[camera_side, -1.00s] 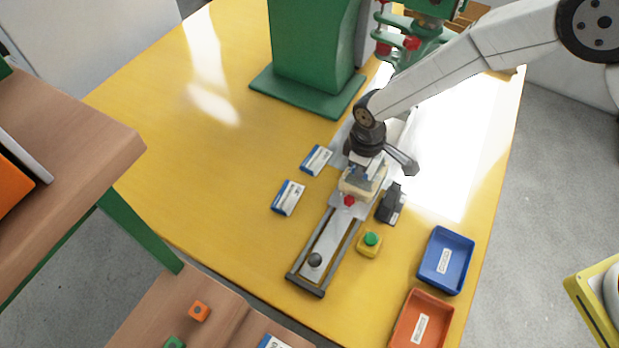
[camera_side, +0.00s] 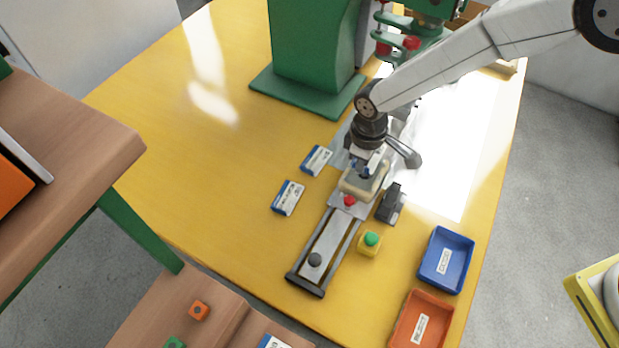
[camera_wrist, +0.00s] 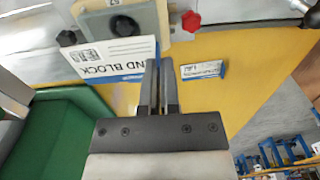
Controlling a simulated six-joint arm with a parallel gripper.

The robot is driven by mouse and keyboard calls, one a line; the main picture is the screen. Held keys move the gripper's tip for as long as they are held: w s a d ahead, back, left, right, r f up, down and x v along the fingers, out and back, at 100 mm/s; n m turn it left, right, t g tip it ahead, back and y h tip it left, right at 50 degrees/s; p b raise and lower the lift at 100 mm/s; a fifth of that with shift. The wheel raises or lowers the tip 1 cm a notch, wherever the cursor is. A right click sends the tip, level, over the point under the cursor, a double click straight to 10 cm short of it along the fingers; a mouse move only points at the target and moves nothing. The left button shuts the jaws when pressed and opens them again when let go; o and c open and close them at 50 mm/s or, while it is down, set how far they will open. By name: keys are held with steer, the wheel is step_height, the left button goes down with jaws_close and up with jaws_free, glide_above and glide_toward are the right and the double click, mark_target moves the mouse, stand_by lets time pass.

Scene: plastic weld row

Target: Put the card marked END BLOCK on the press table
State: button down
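The END BLOCK card (camera_wrist: 112,57) is a white card with a blue lower edge, large and close in the wrist view. My gripper (camera_wrist: 160,68) has its dark fingers nearly together at the card's right end, apparently pinching it. In the side view my gripper (camera_side: 362,170) is over the pale block on the slide fixture, with a little blue and white showing at the fingers. The press table (camera_side: 200,165) is the yellow top. Two similar cards lie on it left of the fixture, one nearer the press (camera_side: 316,160) and one nearer the front (camera_side: 288,198).
The pale block (camera_wrist: 150,14) and a red knob (camera_wrist: 191,21) are close by. The green press base (camera_side: 310,93) stands behind. A black clamp (camera_side: 391,204), green button (camera_side: 371,239), blue tray (camera_side: 446,260) and orange tray (camera_side: 421,320) sit to the right. The table's left side is clear.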

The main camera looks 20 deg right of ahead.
steer(key=shift+r, duration=1.55)
steer(key=s+a+n, duration=0.6)
steer(key=s+n, duration=0.3)
steer(key=s, duration=0.1)
steer(key=s+a+f+n, duration=0.1)
steer(key=s+a+n, duration=0.5)
steer(key=s+n, duration=0.3)
steer(key=shift+s+a+f, duration=0.25)
steer(key=shift+s+a, duration=0.1)
